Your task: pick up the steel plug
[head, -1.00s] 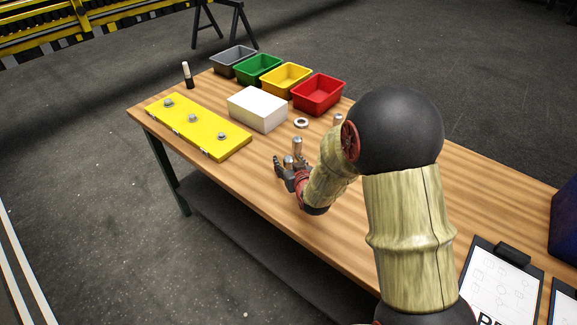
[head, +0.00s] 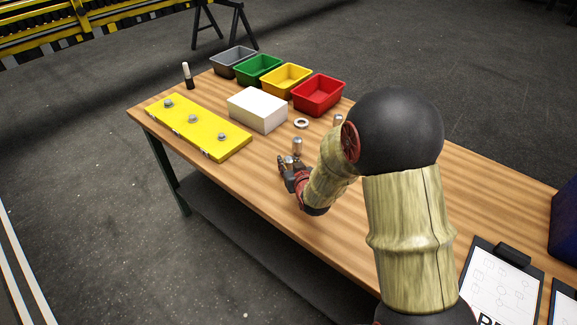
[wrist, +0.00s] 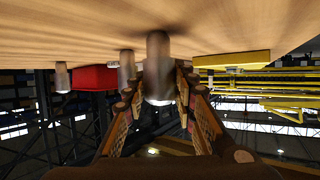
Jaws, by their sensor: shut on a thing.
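A steel plug (head: 289,161), a small silver cylinder, stands between the fingers of my gripper (head: 287,164) near the table's front edge. In the wrist view, which is upside down, the plug (wrist: 158,66) sits between both fingers of my gripper (wrist: 158,84), which is shut on it. Its end looks at or very near the tabletop; I cannot tell whether they touch. A second silver cylinder (head: 297,146) stands just behind, apart from the gripper, and also shows in the wrist view (wrist: 127,70). A third cylinder (head: 338,120) stands farther back, partly hidden by my arm.
A metal ring (head: 301,123) and white block (head: 258,108) lie beyond. A yellow plate (head: 200,128) with several studs lies left. Red (head: 318,95), yellow (head: 287,80), green (head: 258,70) and grey (head: 233,61) bins line the back. Bare wood (head: 262,165) lies left of the gripper.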

